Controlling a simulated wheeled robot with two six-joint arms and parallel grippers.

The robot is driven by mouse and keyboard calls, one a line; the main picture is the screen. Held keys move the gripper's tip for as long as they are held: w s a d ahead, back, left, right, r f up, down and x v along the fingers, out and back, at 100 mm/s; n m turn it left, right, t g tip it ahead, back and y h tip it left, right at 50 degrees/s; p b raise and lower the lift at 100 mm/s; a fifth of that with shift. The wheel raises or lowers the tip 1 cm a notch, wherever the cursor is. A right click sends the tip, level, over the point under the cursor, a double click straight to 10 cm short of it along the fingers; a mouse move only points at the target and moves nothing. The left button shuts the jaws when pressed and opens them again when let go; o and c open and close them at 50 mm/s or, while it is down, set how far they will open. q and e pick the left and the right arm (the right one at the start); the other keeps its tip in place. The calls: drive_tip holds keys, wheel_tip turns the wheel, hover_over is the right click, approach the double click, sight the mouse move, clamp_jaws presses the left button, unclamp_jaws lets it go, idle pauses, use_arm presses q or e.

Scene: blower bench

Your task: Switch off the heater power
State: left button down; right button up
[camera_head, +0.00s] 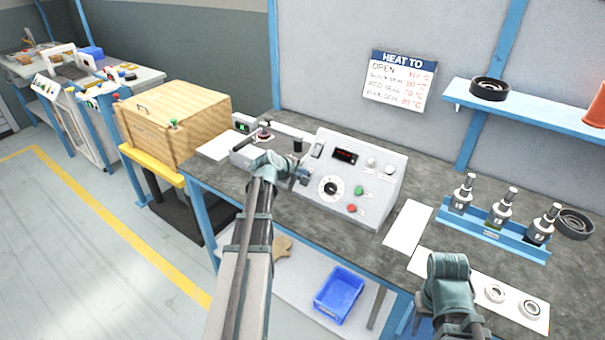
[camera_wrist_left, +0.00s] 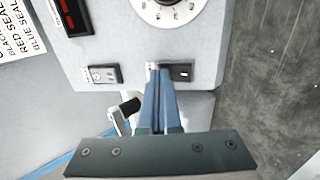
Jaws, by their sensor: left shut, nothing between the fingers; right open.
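The grey sloped control panel (camera_head: 377,165) stands on the bench. It carries a lit red display (camera_head: 345,156), a round dial (camera_head: 331,187), a green button (camera_head: 359,190) and a red button (camera_head: 351,208). One rocker switch (camera_head: 317,151) shows at its upper left. In the left wrist view, two dark rocker switches show, one at left (camera_wrist_left: 103,74) and one (camera_wrist_left: 181,72) at the fingertips. My left gripper (camera_head: 303,177) is shut and empty, its tips (camera_wrist_left: 157,70) at that second switch's end; contact is unclear. My right gripper (camera_head: 425,324) is low over the bench's front, its fingers mostly hidden.
A black-knobbed fixture (camera_head: 264,136) stands left of the panel. A blue rack with several metal fittings (camera_head: 497,230) and white sheets lie to the right. A wooden box (camera_head: 175,122) stands further left. A "HEAT TO" sign (camera_head: 399,82) hangs above.

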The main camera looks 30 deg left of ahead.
use_arm(q)
drive_tip(key=shift+r, duration=0.45)
drive_tip(key=shift+s+r+p, duration=0.1)
drive_tip(key=shift+p, duration=0.2)
drive_tip(key=shift+s+r+p, duration=0.35)
drive_tip(key=shift+r+p, duration=0.15)
drive_tip(key=w+d+r+p+v, duration=0.1)
drive_tip(key=r+p+v, duration=0.1)
drive_tip(key=p+v, duration=0.7)
wheel_tip(320, 180, up, 2)
drive_tip(key=shift+s+a+r+p, duration=0.1)
drive_tip(key=shift+s+a+p, duration=0.35)
drive_tip(key=shift+s, duration=0.4)
